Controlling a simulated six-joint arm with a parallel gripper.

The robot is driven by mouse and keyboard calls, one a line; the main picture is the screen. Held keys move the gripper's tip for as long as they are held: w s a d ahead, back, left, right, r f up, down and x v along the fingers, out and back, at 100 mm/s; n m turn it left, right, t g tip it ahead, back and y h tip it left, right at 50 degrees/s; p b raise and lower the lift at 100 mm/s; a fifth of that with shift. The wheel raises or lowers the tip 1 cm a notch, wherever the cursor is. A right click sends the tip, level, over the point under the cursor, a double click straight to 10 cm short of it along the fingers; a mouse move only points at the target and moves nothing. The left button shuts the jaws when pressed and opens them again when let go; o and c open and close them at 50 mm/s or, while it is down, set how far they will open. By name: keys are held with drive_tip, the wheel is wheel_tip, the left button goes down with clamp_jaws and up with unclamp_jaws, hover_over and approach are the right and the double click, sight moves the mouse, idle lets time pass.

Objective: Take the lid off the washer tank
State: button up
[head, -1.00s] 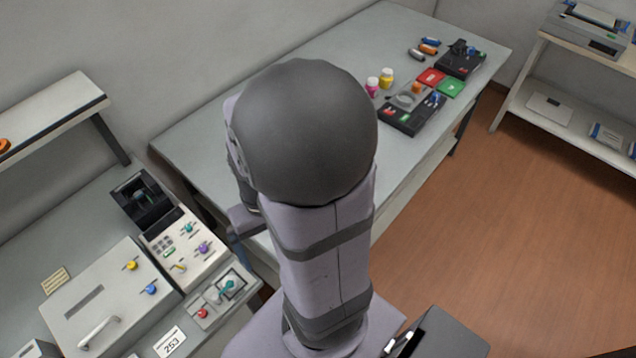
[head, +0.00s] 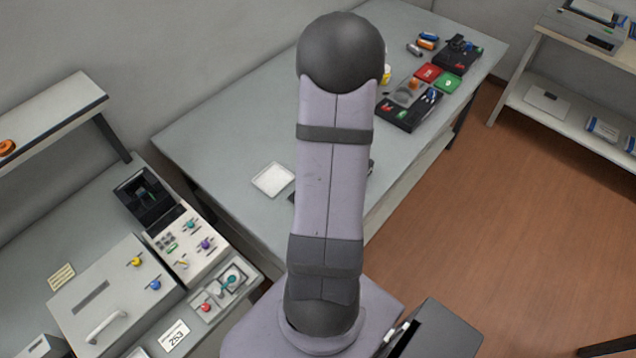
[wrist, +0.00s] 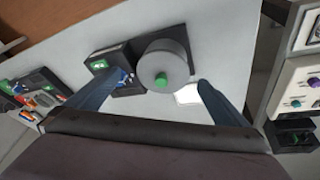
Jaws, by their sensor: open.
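I see no contact between the fingers and the knob or lid. The gap in height between them cannot be judged. In the head view my arm hides the tank and my gripper.
A white tray (head: 272,179) lies on the table (head: 215,135). Black units, one with a green display (wrist: 99,65), stand beside the tank. Black cartridge trays (head: 408,109) and red and green pads are farther off. A panel with coloured knobs (head: 187,243) stands at the left.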

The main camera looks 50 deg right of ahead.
drive_tip(key=shift+w+a+r+m+t, duration=0.15)
drive_tip(key=shift+w+m+t, duration=0.2)
drive_tip(key=shift+w, duration=0.25)
drive_tip(key=shift+w+m, duration=0.1)
drive_tip(key=shift+m, duration=0.35)
drive_tip(key=shift+b+x, duration=0.7)
drive_tip(key=shift+x, duration=0.3)
drive_tip(key=shift+b+x, duration=1.5)
drive_tip(key=shift+x, duration=1.2)
drive_tip(key=shift+r, duration=0.1)
drive_tip(key=shift+c, duration=0.6)
drive_tip(key=c, duration=0.7)
